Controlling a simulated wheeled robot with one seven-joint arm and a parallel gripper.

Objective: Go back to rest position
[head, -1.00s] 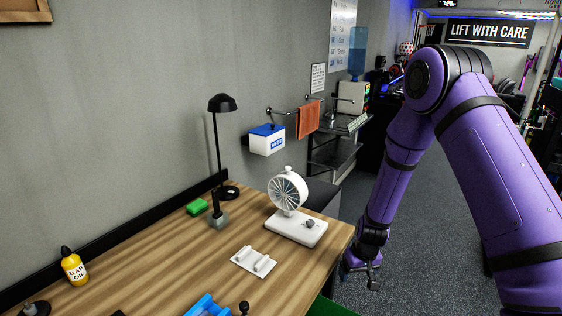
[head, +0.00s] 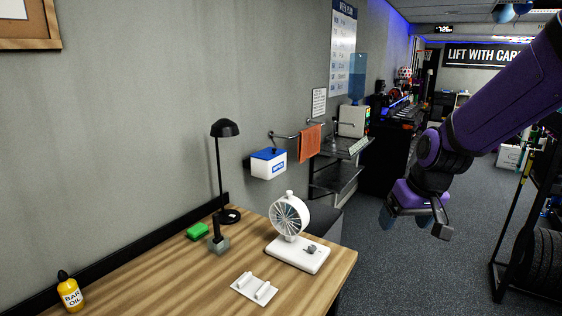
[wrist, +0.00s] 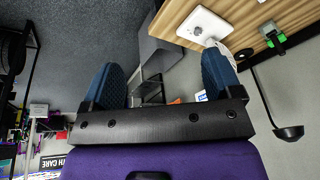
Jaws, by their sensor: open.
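My gripper (head: 415,222) hangs over the grey floor to the right of the wooden desk, at the end of my purple arm. It is empty and clear of everything around it. In the wrist view my gripper (wrist: 165,85) shows two blue fingers spread wide apart with nothing between them. The wooden desk (head: 200,280) stands to the left, and its edge also shows at the top right of the wrist view (wrist: 248,22).
On the desk are a white fan (head: 290,217), a black lamp (head: 224,130), a green block (head: 197,231), a white holder (head: 254,288) and a yellow bottle (head: 69,292). A black rack with tires (head: 541,255) stands at the right. The floor between is clear.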

